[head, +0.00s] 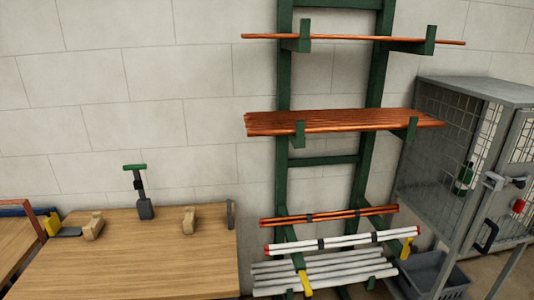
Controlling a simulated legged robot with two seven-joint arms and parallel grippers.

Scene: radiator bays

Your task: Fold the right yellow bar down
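The right yellow bar (406,248) stands at the right end of the white tubes, near the right post of the green rack (371,100). It looks close to upright with a slight tilt. A second yellow bar (304,282) is lower left, in front of the white tubes (325,270), and slants downward. The white tube with red ends (350,240) runs just above the lower tubes. Neither of my grippers is in view.
Copper rods (340,121) project from the rack above. A grey mesh cage (440,160) stands close on the right, with a grey crate (435,272) at its foot. A wooden bench (140,260) with small tools is on the left.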

